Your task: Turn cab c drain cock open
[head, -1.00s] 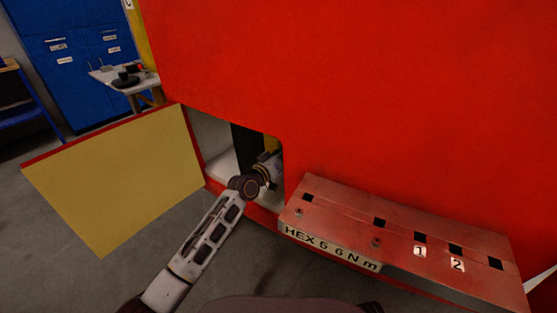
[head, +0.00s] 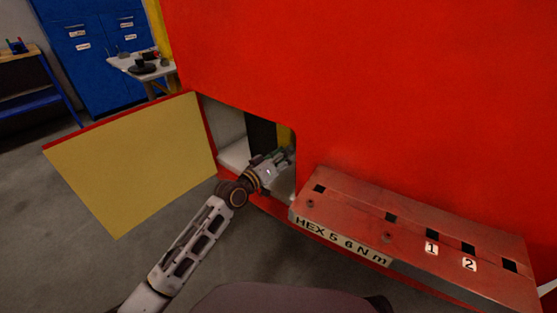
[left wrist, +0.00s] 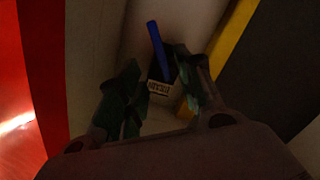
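My left gripper (head: 282,158) reaches into an open compartment (head: 232,138) in the red cab side. In the left wrist view its two green-padded fingers (left wrist: 153,100) are spread apart. A blue lever handle (left wrist: 157,42), likely the drain cock, shows between and beyond the fingertips. A small label plate (left wrist: 159,88) with dark lettering sits at its lower end; I cannot read it surely. The gripper does not appear closed on the lever; whether a finger touches it I cannot tell. The lever is hidden in the head view. My right gripper is not in view.
The compartment's yellow-faced door (head: 135,165) hangs open to the left. A yellow strip (left wrist: 228,45) runs inside the compartment. A red ledge (head: 415,235) marked "HEX 5 6 N m" juts out at right. A small table (head: 145,68) and blue cabinets (head: 98,45) stand behind left.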

